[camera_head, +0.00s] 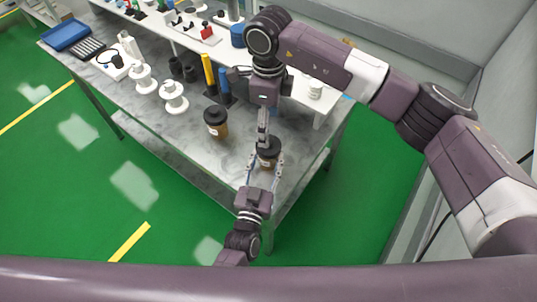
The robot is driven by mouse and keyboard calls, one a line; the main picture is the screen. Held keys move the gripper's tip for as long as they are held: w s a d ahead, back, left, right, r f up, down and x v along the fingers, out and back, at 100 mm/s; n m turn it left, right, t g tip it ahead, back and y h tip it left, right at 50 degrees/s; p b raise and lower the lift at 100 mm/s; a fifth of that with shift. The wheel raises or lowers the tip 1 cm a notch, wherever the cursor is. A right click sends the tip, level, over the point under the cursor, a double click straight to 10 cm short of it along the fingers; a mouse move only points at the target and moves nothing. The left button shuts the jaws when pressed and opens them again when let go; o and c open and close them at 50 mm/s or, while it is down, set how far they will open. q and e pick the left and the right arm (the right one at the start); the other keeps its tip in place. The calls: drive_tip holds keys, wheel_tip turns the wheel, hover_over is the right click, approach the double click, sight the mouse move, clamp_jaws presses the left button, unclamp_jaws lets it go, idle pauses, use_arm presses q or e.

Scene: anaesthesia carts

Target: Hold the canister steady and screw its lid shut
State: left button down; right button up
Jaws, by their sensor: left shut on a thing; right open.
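The canister (266,163) stands near the right front corner of the grey table (200,142). It has a brown body and a dark lid (271,148) on top; whether the lid is screwed tight cannot be told. My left gripper (266,159) comes from the front edge, with its fingers on both sides of the canister, shut on it. My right gripper (262,142) points down from above, open, with its fingertips at the lid. The fingers hide part of the lid, and contact is too small to tell.
A second brown canister with a black lid (215,116) stands to the left. White spools (173,95), a yellow cylinder (208,72), a white cup (315,90) and a blue tray (66,35) are farther away. The front table edge is close.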

drive_tip(key=shift+f, duration=4.05)
drive_tip(key=c, duration=1.2)
drive_tip(key=o, duration=1.3)
drive_tip(key=shift+o, duration=0.2)
drive_tip(key=shift+r, duration=0.1)
wheel_tip(320, 180, up, 12)
